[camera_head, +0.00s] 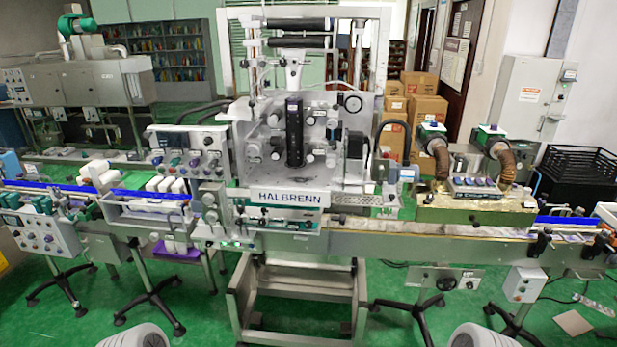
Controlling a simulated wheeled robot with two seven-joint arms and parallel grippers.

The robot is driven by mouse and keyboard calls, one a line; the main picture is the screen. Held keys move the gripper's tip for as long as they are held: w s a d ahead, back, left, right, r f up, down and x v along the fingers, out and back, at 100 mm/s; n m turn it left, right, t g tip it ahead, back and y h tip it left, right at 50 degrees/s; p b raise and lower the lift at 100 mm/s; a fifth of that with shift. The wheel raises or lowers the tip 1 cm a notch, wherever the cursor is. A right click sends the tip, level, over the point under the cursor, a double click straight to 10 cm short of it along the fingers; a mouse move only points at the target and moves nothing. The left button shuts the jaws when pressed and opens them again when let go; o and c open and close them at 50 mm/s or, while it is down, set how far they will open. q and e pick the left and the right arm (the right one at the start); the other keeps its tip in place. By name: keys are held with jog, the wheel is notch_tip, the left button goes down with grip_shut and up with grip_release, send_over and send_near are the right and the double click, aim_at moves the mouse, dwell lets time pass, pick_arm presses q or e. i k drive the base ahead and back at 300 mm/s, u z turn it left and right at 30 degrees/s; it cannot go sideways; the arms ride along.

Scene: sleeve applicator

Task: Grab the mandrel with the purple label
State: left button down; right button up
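A black upright cylinder (295,135), which looks like the mandrel, stands at the middle of the machine's grey front plate (262,150). A small purplish patch shows near its top, too small to read as a label for certain. Knobs and rollers sit on both sides of it. Neither of my grippers is in view. Only two rounded grey parts, likely mine, show at the bottom edge, well below and in front of the machine.
The HALBRENN machine (290,197) stands on a metal frame. A conveyor (430,243) runs across to both sides. A control box (200,140) is left of the plate, and a unit with brown hoses (475,205) is at right. Green floor (205,310) is open in front.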

aim_at(294, 105)
jog(key=u, duration=1.55)
jog(key=i, duration=1.35)
jog(key=z, duration=0.95)
